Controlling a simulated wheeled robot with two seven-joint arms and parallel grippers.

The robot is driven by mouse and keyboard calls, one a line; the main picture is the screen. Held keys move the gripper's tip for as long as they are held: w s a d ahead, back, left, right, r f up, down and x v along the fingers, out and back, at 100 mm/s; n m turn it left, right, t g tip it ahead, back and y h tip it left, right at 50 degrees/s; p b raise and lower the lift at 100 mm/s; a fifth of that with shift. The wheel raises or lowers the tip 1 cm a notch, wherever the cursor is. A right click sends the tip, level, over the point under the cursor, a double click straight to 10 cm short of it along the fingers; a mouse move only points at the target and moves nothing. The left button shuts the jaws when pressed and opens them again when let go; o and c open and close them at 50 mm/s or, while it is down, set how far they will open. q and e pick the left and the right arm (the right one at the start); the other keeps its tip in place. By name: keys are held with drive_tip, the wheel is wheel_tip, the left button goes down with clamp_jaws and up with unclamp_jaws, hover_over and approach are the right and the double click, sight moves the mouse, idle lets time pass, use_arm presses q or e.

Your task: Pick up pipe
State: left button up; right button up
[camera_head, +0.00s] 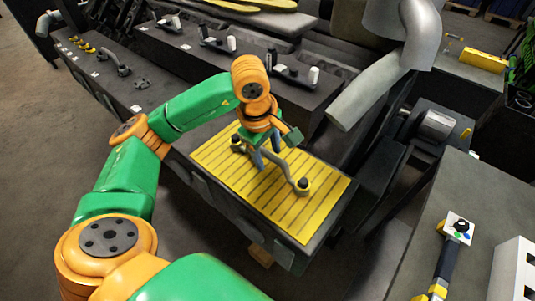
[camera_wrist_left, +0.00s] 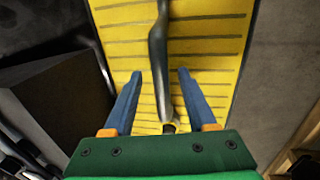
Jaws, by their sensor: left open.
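The grey pipe (camera_head: 284,163) is bent and lies on the yellow slatted platform (camera_head: 327,188). Its two ends have dark round caps, one near the middle of the platform's right part and one at its left. My left gripper (camera_head: 266,158) is over the pipe, fingers pointing down. In the left wrist view the pipe (camera_wrist_left: 158,50) runs lengthwise between the open blue fingers of my left gripper (camera_wrist_left: 160,75), with a gap on each side. I cannot tell how far down the fingers reach. My right gripper is not in view.
A large grey duct (camera_head: 375,88) rises at the back right. A grey bench (camera_head: 405,253) at right holds a black and yellow tool (camera_head: 445,258). The platform around the pipe is clear.

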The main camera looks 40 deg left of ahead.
use_arm(q)
drive_tip(key=shift+s, duration=0.15)
drive_tip(key=c, duration=0.3)
clamp_jaws()
idle(1.0)
